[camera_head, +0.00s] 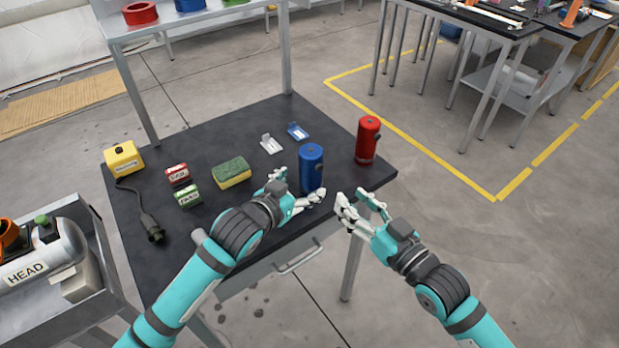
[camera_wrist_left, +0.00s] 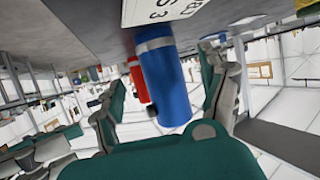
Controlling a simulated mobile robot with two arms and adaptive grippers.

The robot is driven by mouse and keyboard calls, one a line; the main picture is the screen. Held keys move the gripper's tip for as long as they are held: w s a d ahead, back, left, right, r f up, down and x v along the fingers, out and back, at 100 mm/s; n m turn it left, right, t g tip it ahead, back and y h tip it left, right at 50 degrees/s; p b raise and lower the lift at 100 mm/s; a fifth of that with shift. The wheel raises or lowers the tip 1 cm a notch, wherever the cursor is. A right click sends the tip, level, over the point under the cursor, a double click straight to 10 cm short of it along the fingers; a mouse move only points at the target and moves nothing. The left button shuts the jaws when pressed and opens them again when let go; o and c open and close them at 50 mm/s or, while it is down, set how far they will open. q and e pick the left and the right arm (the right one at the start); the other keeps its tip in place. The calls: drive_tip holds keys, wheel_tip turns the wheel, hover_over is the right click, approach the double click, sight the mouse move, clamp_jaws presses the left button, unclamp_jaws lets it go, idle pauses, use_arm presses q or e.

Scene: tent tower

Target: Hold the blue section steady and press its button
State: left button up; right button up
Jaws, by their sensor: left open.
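The blue section (camera_head: 311,168) is an upright blue cylinder near the front right of the black table, with a dark spot on its top. My left gripper (camera_head: 298,188) is open at its near left side. In the left wrist view the blue section (camera_wrist_left: 166,85) stands between the spread fingers (camera_wrist_left: 165,95), with a gap visible on the left side. Contact on the right side is unclear. My right gripper (camera_head: 362,203) is to the right of the blue section, apart from it, by the table's front edge; its fingers look spread and empty.
A red cylinder (camera_head: 367,139) stands right of the blue section. Behind lie a white piece (camera_head: 271,144) and a blue piece (camera_head: 297,131). A sponge (camera_head: 232,173), small red (camera_head: 178,175) and green (camera_head: 187,195) boxes, and a yellow box (camera_head: 123,158) with a cable are at left.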

sight(305, 183)
use_arm(q)
drive_tip(key=shift+x, duration=2.8)
drive_tip(key=shift+c, duration=0.2)
clamp_jaws()
use_arm(e)
clamp_jaws()
